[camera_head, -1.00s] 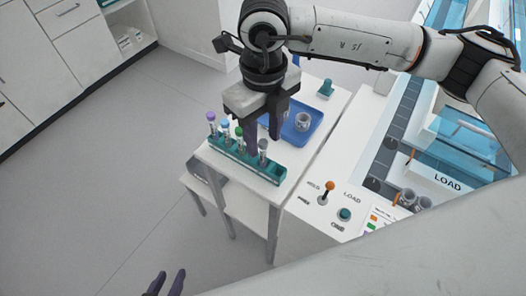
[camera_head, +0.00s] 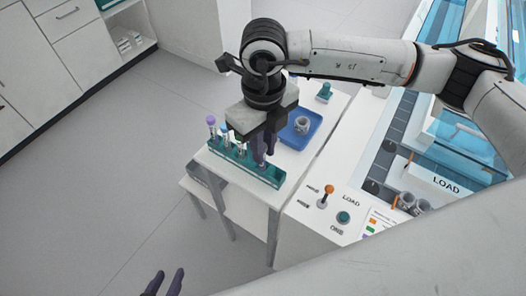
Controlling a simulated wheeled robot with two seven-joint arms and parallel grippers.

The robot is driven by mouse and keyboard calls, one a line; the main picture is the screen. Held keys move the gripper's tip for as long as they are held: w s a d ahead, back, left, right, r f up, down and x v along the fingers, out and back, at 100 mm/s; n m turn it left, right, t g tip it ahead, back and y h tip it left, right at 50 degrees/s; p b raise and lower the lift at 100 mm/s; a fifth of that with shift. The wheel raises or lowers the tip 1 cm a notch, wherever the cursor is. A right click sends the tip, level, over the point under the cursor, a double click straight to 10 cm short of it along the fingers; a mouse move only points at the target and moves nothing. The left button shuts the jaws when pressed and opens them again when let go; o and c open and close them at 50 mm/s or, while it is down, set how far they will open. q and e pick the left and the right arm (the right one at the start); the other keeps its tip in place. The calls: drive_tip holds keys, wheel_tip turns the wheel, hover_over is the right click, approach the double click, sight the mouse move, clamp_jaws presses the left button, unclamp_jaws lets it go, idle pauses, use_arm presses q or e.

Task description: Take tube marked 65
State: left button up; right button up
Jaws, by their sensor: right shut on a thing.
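A teal rack (camera_head: 237,165) on the white table holds several tubes. A purple-capped tube (camera_head: 210,121), a blue-capped tube (camera_head: 224,128) and another tube (camera_head: 241,147) show upright in it. Their numbers are too small to read, so I cannot tell which is 65. My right gripper (camera_head: 263,160) points down at the right part of the rack, shut on a tube there. The fingers mostly hide that tube, which appears still in the rack. My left gripper (camera_head: 164,284) is at the bottom edge, its two purple fingertips apart and empty, over the floor.
A blue tray (camera_head: 303,132) with a grey cup (camera_head: 302,124) lies behind the rack. A teal object (camera_head: 324,92) stands further back. To the right is a panel with an orange-topped lever (camera_head: 328,191) and a teal button (camera_head: 343,217), beside a blue-covered track marked LOAD.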

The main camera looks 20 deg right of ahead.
wheel_tip(320, 180, up, 18)
drive_tip(key=shift+b, duration=0.45)
idle(0.4)
